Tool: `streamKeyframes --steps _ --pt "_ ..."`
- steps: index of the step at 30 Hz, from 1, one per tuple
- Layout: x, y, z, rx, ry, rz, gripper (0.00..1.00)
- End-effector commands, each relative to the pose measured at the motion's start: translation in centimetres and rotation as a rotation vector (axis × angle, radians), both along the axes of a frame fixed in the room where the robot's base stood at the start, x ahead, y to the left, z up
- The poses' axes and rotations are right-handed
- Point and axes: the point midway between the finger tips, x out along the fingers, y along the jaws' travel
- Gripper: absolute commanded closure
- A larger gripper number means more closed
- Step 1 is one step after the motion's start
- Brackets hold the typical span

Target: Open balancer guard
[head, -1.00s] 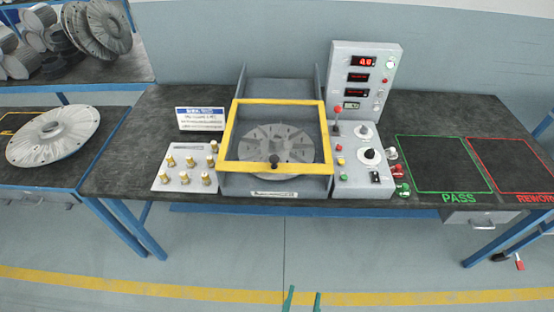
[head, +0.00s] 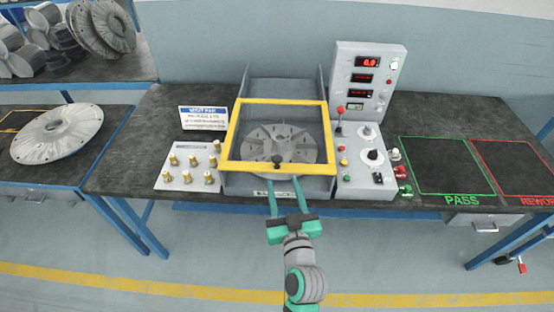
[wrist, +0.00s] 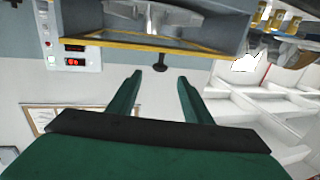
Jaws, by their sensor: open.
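The balancer guard (head: 230,140) is a clear panel in a yellow frame. It lies closed over the grey balancer housing, with a finned impeller (head: 275,143) visible beneath it. A black knob (head: 277,160) sits at the middle of the guard's front edge; it also shows in the wrist view (wrist: 160,66). My gripper (head: 284,184) is open and empty in front of the housing, its green fingers pointing at the guard. In the wrist view my fingertips (wrist: 160,77) lie either side of the knob's line, with the knob just past them. I cannot see contact.
A control panel (head: 367,120) with red displays stands right of the guard. A plate with several brass pieces (head: 188,168) and a sign (head: 203,118) are at its left. PASS (head: 445,166) and REWORK (head: 512,168) areas are empty. Another impeller (head: 58,134) lies on the left bench.

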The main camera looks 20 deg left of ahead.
Motion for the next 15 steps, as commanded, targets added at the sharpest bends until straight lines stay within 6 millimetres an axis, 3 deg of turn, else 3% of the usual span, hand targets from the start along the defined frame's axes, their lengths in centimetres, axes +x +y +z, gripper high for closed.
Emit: streamKeyframes --steps 5,15 --pt "1.3 0.8 0.1 -0.001 -0.003 0.004 0.55" --pt "6.3 3.5 0.2 0.000 -0.004 0.003 0.55"
